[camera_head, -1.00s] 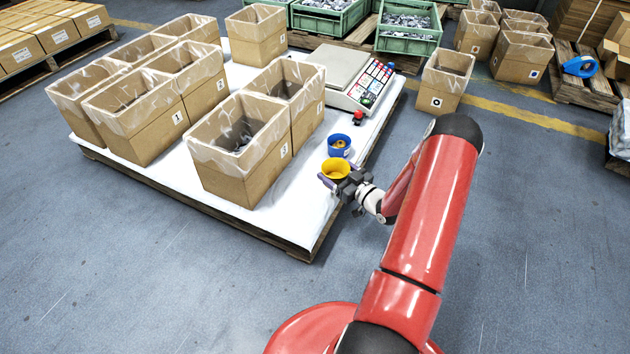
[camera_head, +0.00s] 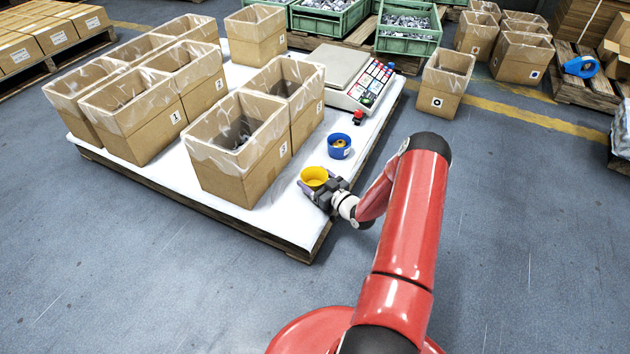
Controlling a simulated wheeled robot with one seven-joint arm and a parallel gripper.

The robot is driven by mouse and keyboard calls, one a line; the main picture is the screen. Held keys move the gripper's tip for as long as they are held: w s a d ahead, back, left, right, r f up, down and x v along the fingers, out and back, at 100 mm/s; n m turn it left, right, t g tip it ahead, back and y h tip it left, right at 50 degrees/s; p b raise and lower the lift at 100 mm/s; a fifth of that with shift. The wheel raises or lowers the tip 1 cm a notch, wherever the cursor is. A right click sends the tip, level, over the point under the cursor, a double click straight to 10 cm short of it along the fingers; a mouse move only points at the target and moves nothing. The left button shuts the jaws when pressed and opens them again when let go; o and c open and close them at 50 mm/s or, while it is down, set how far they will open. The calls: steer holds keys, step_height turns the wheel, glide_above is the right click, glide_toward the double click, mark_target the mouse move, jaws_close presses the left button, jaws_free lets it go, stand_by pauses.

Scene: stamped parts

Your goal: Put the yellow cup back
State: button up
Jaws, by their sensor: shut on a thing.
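The yellow cup (camera_head: 314,177) is at the right front part of the white-topped pallet (camera_head: 275,222). My gripper (camera_head: 313,188) is shut on the yellow cup, with its fingers around the cup's sides. The cup looks upright with its open top facing up. I cannot tell whether its base touches the white surface. A blue cup (camera_head: 339,146) with something small inside stands on the pallet, behind and to the right of the yellow cup and apart from it.
A lined cardboard box marked 3 (camera_head: 238,175) stands left of the yellow cup. A scale (camera_head: 350,75) with a coloured keypad and a small red object (camera_head: 358,117) are farther back. White surface is free in front of the cup.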

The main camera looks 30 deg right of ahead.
steer(key=shift+f, duration=0.1)
steer(key=o, duration=1)
steer(key=shift+o, duration=0.2)
